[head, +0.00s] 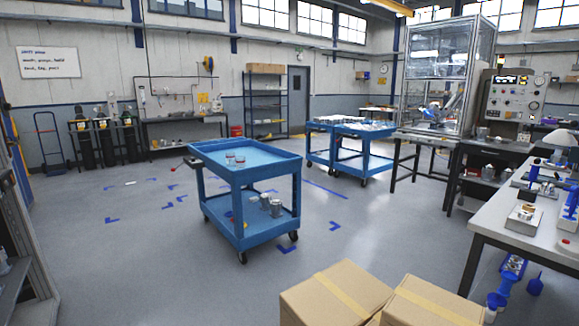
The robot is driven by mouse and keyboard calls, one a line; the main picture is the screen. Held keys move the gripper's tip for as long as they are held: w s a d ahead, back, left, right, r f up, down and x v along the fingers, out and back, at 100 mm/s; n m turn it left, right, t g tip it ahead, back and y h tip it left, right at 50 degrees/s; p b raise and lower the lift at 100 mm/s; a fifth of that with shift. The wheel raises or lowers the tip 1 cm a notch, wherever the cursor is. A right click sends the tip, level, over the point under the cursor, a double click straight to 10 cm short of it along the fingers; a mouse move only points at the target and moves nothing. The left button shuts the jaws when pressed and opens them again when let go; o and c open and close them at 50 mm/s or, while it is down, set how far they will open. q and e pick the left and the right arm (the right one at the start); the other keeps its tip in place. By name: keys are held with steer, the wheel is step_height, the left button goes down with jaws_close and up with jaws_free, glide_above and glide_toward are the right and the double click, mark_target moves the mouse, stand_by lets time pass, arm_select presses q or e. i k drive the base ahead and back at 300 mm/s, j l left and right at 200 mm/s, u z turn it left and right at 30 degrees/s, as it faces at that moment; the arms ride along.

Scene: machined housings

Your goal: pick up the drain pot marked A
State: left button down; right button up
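I cannot make out a mark A on anything at this distance. I cannot tell which of these, if any, is the drain pot. Neither of my grippers is in view.
Cardboard boxes (335,296) fill the near foreground. A workbench (500,228) with tools runs along the right. Two more blue carts (362,157) stand behind, by a glazed test cabinet (447,75). Open floor (130,260) lies left of the near cart.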

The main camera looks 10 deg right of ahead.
mark_target(240, 160)
steer(key=i+j+u, duration=0.4)
steer(key=i, duration=0.9)
steer(key=i+l+u, duration=0.25)
steer(key=i+u, duration=0.15)
steer(key=i, duration=0.9)
steer(key=i+z, duration=0.65)
steer(key=i, duration=0.2)
steer(key=i+j+z, duration=0.35)
steer(key=i+l+z, duration=0.2)
steer(key=i+z, duration=0.25)
steer(key=i+l+z, duration=0.15)
steer(key=z, duration=0.3)
steer(key=i+j+z, duration=0.1)
steer(key=i+z, duration=0.35)
steer(key=i+l+u, duration=0.35)
steer(key=i+l, duration=0.15)
steer(key=i+l+u, duration=0.4)
steer(key=l, duration=0.2)
steer(key=i, duration=0.05)
